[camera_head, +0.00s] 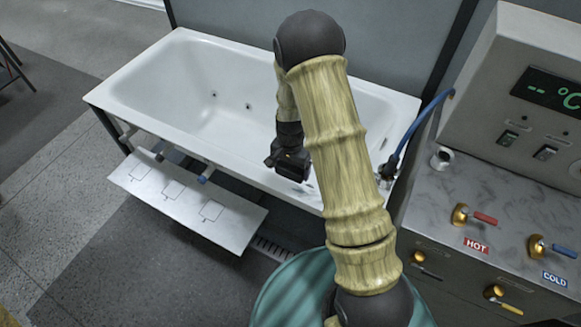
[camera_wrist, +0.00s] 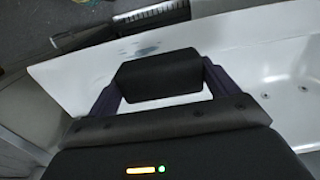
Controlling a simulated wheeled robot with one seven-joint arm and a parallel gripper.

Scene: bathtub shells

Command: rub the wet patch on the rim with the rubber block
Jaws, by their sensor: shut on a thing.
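My gripper (camera_head: 288,163) is over the near rim of the white bathtub (camera_head: 190,114). In the wrist view, its two fingers are shut on the black rubber block (camera_wrist: 156,74), one at each end. The wet patch shows as a bluish-grey smear on the white rim (camera_wrist: 146,48), just beyond the block's far edge. The block hides part of the rim below it. I cannot tell whether the block touches the rim. In the head view, a faint dark mark shows on the rim just right of the gripper.
A white panel (camera_head: 187,204) hangs out from the tub's near side. A blue hose (camera_head: 416,126) reaches the tub's right end. To the right stands a console with hot (camera_head: 474,216) and cold (camera_head: 551,247) valves. The tub's inside is empty.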

